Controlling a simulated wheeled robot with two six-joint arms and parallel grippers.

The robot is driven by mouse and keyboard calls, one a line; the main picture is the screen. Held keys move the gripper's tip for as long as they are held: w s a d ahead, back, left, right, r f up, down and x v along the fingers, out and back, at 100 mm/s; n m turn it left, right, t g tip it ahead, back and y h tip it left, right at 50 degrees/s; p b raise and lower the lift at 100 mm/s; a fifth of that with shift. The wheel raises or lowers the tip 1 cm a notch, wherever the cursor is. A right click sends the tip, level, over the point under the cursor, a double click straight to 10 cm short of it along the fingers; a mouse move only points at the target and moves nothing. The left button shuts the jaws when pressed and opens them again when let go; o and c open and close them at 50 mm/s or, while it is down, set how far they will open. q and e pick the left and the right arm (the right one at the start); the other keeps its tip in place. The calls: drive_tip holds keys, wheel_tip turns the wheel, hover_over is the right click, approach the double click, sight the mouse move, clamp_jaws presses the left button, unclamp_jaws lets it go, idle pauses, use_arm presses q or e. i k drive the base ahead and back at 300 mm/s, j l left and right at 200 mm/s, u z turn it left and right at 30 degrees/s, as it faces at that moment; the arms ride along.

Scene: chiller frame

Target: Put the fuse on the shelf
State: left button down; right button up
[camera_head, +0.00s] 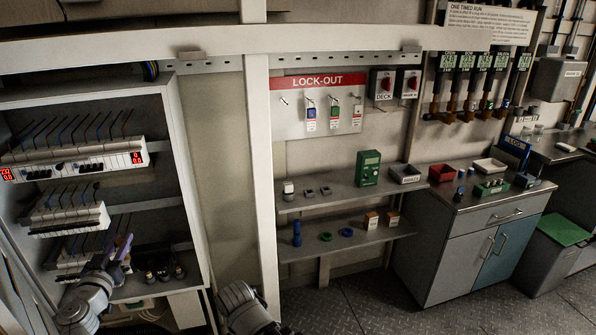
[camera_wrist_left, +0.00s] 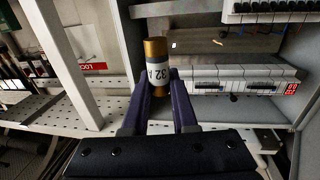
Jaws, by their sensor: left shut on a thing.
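My left gripper (camera_head: 120,250) is inside the open cabinet at the left, in front of its lower rows. The fuse stands roughly upright between the fingertips. It cannot be made out clearly in the head view. An upper wall shelf (camera_head: 330,196) and a lower shelf (camera_head: 340,243) are right of the white post, away from my left gripper. Part of my right arm shows at the bottom, its fingers out of sight.
The cabinet (camera_head: 180,150) holds breaker rows (camera_head: 75,160) close to my gripper. The white post (camera_head: 262,170) stands between cabinet and shelves. The upper shelf carries a green meter (camera_head: 368,168) and a grey tray (camera_head: 405,173); the lower has rings and boxes. Both have bare stretches.

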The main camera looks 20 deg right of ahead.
sight(340, 187)
drive_tip(key=i+l+z, duration=0.1)
drive_tip(key=l+z, duration=0.2)
drive_tip(key=i+l+z, duration=0.1)
drive_tip(key=l+z, duration=0.2)
drive_tip(key=i+l+z, duration=0.15)
drive_tip(key=z, duration=0.3)
drive_tip(key=i+l+z, duration=0.2)
drive_tip(key=z, duration=0.2)
drive_tip(key=i+l+z, duration=0.2)
drive_tip(key=z, duration=0.25)
drive_tip(key=i+l+z, duration=0.15)
drive_tip(key=i, duration=0.35)
drive_tip(key=i+u, duration=0.25)
drive_tip(key=u, duration=0.15)
drive_tip(key=i+l+u, duration=0.2)
drive_tip(key=u, duration=0.2)
drive_tip(key=i+l+u, duration=0.25)
drive_tip(key=u, duration=0.15)
drive_tip(key=i+l+u, duration=0.2)
drive_tip(key=u, duration=0.2)
drive_tip(key=i+l+u, duration=0.1)
drive_tip(key=l+u, duration=0.3)
